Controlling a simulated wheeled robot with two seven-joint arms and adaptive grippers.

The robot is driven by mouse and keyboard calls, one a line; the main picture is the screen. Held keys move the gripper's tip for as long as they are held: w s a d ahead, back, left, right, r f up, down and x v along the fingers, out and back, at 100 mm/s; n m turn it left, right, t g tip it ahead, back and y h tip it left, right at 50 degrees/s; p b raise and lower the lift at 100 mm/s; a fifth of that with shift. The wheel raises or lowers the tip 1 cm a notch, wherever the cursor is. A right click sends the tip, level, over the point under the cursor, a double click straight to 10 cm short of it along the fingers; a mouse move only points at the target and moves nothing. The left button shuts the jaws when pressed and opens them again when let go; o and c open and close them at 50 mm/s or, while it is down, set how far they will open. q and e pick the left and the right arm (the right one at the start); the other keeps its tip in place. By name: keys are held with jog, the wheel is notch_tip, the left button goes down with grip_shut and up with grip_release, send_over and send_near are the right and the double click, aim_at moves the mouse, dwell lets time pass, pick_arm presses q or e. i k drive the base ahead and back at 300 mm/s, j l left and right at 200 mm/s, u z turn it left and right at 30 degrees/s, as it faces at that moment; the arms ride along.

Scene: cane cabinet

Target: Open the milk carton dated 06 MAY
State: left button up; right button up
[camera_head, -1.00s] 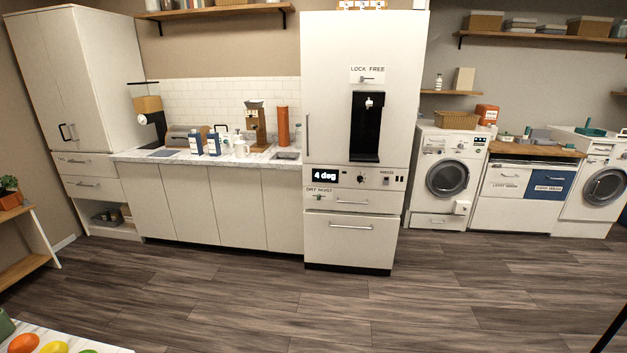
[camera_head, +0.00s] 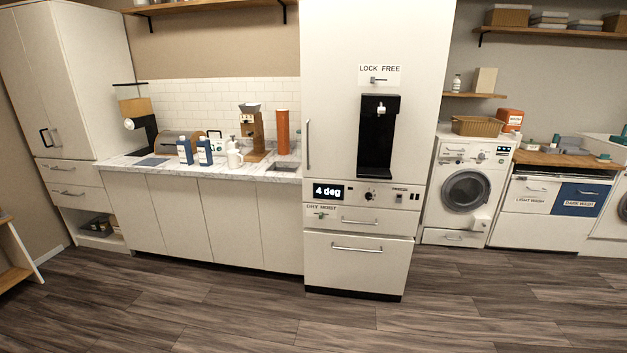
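Two blue-and-white cartons or bottles stand upright side by side on the marble counter, the left one (camera_head: 185,151) and the right one (camera_head: 204,151). Their labels are too small to read, so I cannot tell whether either is a milk carton or bears a date. A tall white fridge (camera_head: 335,60) stands to their right, its doors and drawers closed. Its display reads "4 deg" and a label on it reads "LOCK FREE". Neither of my grippers is in view.
The counter (camera_head: 130,163) also holds a white pump bottle (camera_head: 234,154), a coffee grinder (camera_head: 251,130) and an orange cylinder (camera_head: 282,131). A washing machine (camera_head: 465,190) stands right of the fridge. The wooden floor (camera_head: 240,310) ahead is clear. A wooden shelf unit (camera_head: 15,265) is at the left edge.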

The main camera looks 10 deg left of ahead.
aim_at(205, 155)
jog(key=i+l+u, duration=0.1)
jog(key=i+u, duration=0.2)
jog(key=i, duration=0.5)
jog(key=i+j+u, duration=0.1)
jog(key=i+u, duration=0.15)
jog(key=i, duration=0.15)
jog(key=i+u, duration=0.3)
jog(key=i, duration=0.15)
jog(key=i+j, duration=0.35)
jog(key=i+j+u, duration=0.1)
jog(key=i+j, duration=0.2)
jog(key=i, duration=0.2)
jog(key=i+j, duration=0.15)
jog(key=j, duration=0.15)
jog(key=i+j, duration=0.15)
jog(key=j, duration=0.15)
jog(key=i+j, duration=0.15)
jog(key=j, duration=0.2)
